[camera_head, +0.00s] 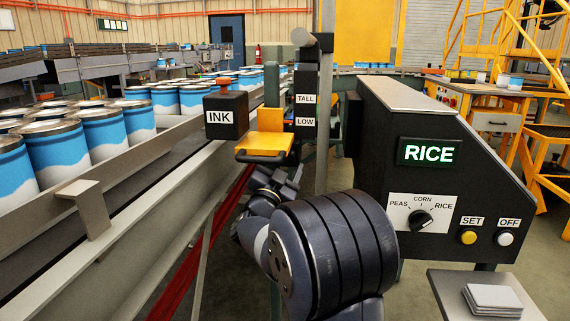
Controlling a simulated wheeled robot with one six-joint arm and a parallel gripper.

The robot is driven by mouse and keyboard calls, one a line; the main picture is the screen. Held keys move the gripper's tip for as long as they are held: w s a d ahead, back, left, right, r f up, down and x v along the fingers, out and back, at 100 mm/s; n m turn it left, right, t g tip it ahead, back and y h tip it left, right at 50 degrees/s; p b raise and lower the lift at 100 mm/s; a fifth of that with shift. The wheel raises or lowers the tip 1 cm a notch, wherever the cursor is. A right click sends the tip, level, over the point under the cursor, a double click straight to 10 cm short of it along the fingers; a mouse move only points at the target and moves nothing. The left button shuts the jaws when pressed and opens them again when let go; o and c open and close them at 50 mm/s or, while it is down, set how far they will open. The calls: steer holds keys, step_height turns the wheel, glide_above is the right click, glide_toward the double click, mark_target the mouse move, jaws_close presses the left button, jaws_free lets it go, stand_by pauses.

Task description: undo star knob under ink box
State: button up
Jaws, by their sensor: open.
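The ink box (226,118) is a black box with a white INK label and a reddish cap on top. It sits left of a yellow bracket (268,143), beside the conveyor rail. A dark rounded edge shows under the bracket; I cannot tell whether it is the star knob. No clear star shape shows under the ink box. My gripper (286,184) is below the bracket, apart from the ink box, small and partly hidden by my own arm. Its jaws are open, and I see nothing between them.
Blue-and-white cans (102,132) stand along the conveyor at left, behind a metal rail (140,165). A black control panel (440,185) reading RICE, with a dial and SET and OFF buttons, stands close at right. TALL and LOW labels mark the post (306,82) behind the bracket.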

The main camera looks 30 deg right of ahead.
steer(key=shift+w+d+r, duration=0.25)
steer(key=shift+w+d, duration=0.25)
steer(key=shift+c, duration=0.3)
steer(key=c, duration=0.9)
